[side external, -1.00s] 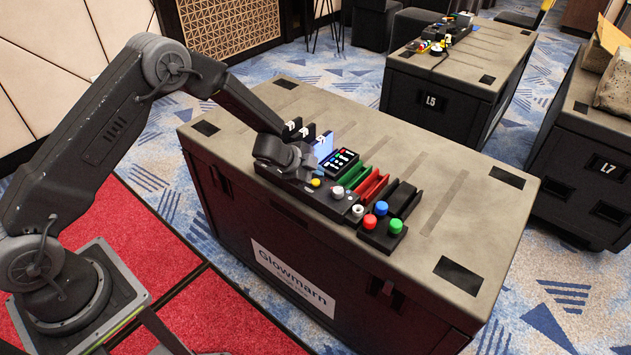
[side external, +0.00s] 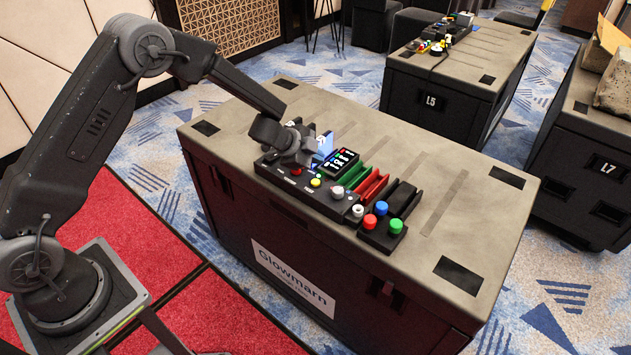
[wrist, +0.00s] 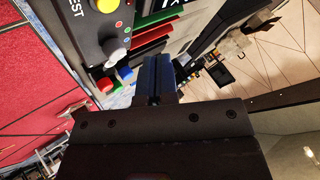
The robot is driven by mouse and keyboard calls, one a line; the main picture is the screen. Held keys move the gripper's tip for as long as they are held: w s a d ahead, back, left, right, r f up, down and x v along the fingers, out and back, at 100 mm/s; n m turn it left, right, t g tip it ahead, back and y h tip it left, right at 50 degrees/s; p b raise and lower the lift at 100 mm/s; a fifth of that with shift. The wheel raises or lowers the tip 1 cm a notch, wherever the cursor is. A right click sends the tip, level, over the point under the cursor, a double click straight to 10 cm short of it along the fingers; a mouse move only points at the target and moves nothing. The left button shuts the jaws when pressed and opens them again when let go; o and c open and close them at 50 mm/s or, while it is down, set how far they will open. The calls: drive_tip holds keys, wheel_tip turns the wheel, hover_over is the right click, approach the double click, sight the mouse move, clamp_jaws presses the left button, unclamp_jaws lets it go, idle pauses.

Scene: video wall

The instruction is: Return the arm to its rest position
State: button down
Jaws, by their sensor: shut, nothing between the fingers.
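My gripper (side external: 303,157) is above the left end of the black control panel (side external: 333,198) on the dark case (side external: 420,215). In the wrist view its dark fingers (wrist: 155,78) are together with nothing between them. The panel carries a red button (side external: 296,171), a yellow button (side external: 315,182) and a small lit screen (side external: 341,161). My gripper and wrist hide part of the panel's left end. Whether the fingertips clear the panel is hard to tell from the side.
Green and red slotted holders (side external: 371,187) stand right of the screen. A block with blue, red and green knobs (side external: 381,208) sits at the panel's right end. The case top beyond is clear. Other cases, L5 (side external: 432,101) and L7 (side external: 607,166), stand behind.

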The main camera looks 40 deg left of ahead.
drive_tip(key=shift+r, duration=0.1)
drive_tip(key=s+a+r+n+t+y, duration=0.1)
drive_tip(key=s+a+r+n+y, duration=0.15)
drive_tip(key=r, duration=0.45)
drive_tip(key=s+a+r+n+y, duration=0.1)
drive_tip(key=s+r+n+y, duration=0.2)
drive_tip(key=r, duration=0.4)
drive_tip(key=s+a+r+n+t+y, duration=0.1)
drive_tip(key=s+a+r+n, duration=0.1)
drive_tip(key=s+r, duration=0.35)
drive_tip(key=s+d+r+n+g+h, duration=0.1)
drive_tip(key=s+r+n, duration=0.1)
drive_tip(key=s, duration=0.6)
drive_tip(key=s+d+r+n+g, duration=0.1)
drive_tip(key=s+d+n+g, duration=0.1)
drive_tip(key=s, duration=0.7)
drive_tip(key=s+d+r+n+g+h, duration=0.1)
drive_tip(key=s+d+r+n, duration=0.1)
drive_tip(key=s, duration=0.6)
drive_tip(key=shift+s+r+g+h, duration=0.35)
drive_tip(key=shift+s+g, duration=0.05)
